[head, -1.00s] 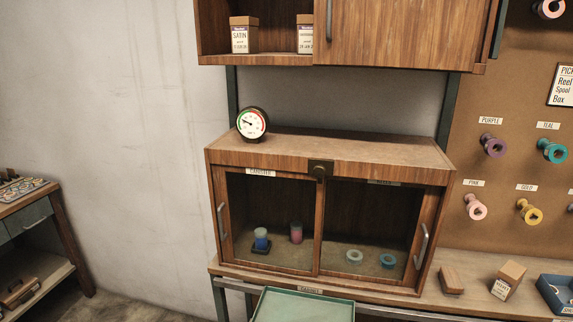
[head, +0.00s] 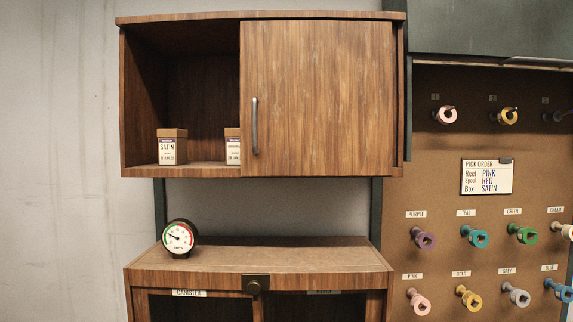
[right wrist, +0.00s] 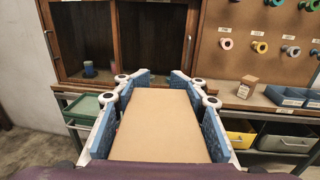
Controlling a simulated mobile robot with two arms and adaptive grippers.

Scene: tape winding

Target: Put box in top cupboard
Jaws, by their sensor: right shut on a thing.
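The top cupboard (head: 180,22) hangs on the wall in the head view. Its left side is open and its wooden sliding door (head: 320,100) covers the right side. A small box labelled SATIN (head: 172,148) stands inside on the left of the shelf. A second small box (head: 233,148) is partly hidden by the door's edge. In the right wrist view my right gripper (right wrist: 161,84) is shut on a plain tan box (right wrist: 160,125), with blue finger pads along both sides. Any label on it is out of sight. My left gripper is not in view.
A pick-order card (head: 486,177) reads PINK, RED, SATIN. Another small box (right wrist: 246,87) stands on the bench by blue bins (right wrist: 290,96). Shelf room shows between the two cupboard boxes.

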